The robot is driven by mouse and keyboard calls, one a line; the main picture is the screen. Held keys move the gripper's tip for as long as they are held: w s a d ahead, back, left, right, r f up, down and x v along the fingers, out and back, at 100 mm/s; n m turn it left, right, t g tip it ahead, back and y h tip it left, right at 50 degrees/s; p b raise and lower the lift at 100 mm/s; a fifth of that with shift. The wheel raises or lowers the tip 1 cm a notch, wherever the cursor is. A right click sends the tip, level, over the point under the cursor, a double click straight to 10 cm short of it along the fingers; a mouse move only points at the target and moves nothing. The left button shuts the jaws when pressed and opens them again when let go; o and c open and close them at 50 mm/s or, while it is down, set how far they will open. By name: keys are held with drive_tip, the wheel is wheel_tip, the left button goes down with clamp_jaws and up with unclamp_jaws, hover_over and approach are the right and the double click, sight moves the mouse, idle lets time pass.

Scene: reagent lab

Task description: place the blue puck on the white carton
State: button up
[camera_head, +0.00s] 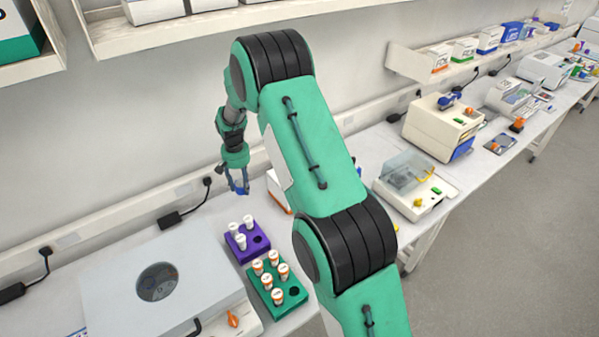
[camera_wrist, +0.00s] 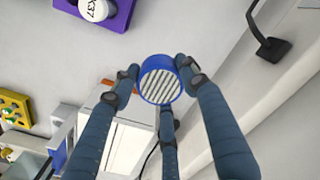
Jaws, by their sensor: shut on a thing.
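The blue puck (camera_wrist: 161,80), with a ribbed grey-white face, is gripped between the fingertips of my gripper (camera_wrist: 158,78) in the wrist view. A white carton (camera_head: 278,190) stands on the bench just right of my gripper, partly hidden behind my arm. In the wrist view a white box (camera_wrist: 126,140) that looks like this carton lies below the puck, partly covered by my fingers. The puck appears apart from it.
A purple rack (camera_head: 254,249) with white-capped vials and a green rack (camera_head: 288,298) with orange-capped vials stand in front. A large grey instrument (camera_head: 105,290) is at left. A black power adapter (camera_head: 186,213) lies near the wall. A lidded device (camera_head: 410,172) stands at right.

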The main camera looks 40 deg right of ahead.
drive_tip(key=s+d+r, duration=0.2)
drive_tip(key=s+d, duration=0.6)
drive_tip(key=s, duration=0.1)
drive_tip(key=s+d+r, duration=0.2)
drive_tip(key=s+d, duration=0.6)
drive_tip(key=shift+s+d+r+b, duration=0.35)
drive_tip(key=shift+r+b, duration=0.05)
drive_tip(key=shift+b, duration=0.05)
drive_tip(key=shift+w, duration=0.1)
drive_tip(key=w+d, duration=0.2)
drive_tip(key=w, duration=0.3)
drive_tip(key=w+d+f+p, duration=0.1)
drive_tip(key=w+d, duration=0.1)
drive_tip(key=w, duration=0.2)
drive_tip(key=w+d, duration=0.2)
drive_tip(key=w, duration=0.3)
drive_tip(key=shift+w+f+p, duration=0.3)
drive_tip(key=shift+w, duration=0.05)
drive_tip(key=shift+f, duration=1.75)
drive_tip(key=shift+f, duration=0.1)
